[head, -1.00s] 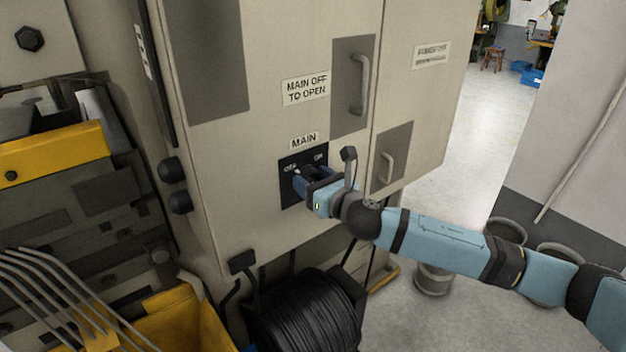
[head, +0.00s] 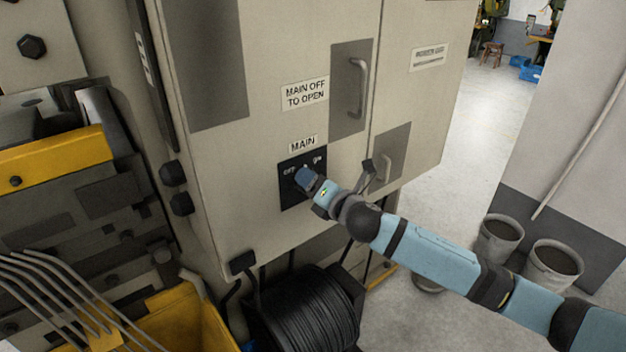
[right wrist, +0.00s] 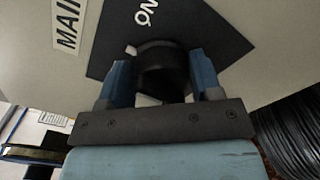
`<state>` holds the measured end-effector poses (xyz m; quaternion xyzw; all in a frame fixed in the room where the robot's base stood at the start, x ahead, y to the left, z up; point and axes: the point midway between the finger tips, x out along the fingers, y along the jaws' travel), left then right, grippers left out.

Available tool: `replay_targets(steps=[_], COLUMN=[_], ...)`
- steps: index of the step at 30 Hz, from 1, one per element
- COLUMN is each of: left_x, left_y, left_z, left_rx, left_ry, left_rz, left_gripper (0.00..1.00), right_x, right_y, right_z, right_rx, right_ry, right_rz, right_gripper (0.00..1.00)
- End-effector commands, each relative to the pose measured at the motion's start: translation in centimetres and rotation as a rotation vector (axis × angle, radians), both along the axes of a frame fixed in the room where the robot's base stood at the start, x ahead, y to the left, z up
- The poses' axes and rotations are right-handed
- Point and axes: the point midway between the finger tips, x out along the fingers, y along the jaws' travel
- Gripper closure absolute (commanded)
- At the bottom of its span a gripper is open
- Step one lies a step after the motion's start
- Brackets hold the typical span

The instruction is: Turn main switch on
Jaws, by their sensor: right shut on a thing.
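The main switch is a black square plate (head: 287,197) marked OFF on its left and ON on its right, on the beige cabinet door under a MAIN label (head: 303,144). My right gripper (head: 304,178) is at the plate and covers most of its knob in the head view. In the right wrist view the black knob (right wrist: 163,75) sits between the two blue fingers of my right gripper (right wrist: 160,80), which is shut on it. The ON mark shows above the knob there. I cannot tell exactly where the knob points. My left gripper is not in view.
A door handle (head: 360,87) is above right of the switch and another (head: 384,168) is close to my right wrist. A black cable coil (head: 305,310) lies below. Buckets (head: 553,268) stand on the floor at right.

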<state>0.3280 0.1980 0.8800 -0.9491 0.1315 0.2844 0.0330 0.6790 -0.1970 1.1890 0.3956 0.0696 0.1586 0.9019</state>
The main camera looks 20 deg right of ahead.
Motion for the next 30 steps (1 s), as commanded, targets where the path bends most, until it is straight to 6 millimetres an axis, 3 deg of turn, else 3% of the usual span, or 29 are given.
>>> replay_targets(steps=[18,30], left_x=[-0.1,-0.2], left_y=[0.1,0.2], left_z=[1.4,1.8], left_rx=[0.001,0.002], left_ry=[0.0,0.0], left_rz=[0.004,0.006], left_gripper=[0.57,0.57], right_x=[0.1,0.1], right_y=[-0.1,-0.2], right_z=[-0.1,-0.2], right_rx=[0.517,0.689], right_ry=[0.186,0.247], right_rz=[0.0,0.0], right_gripper=[0.65,0.65])
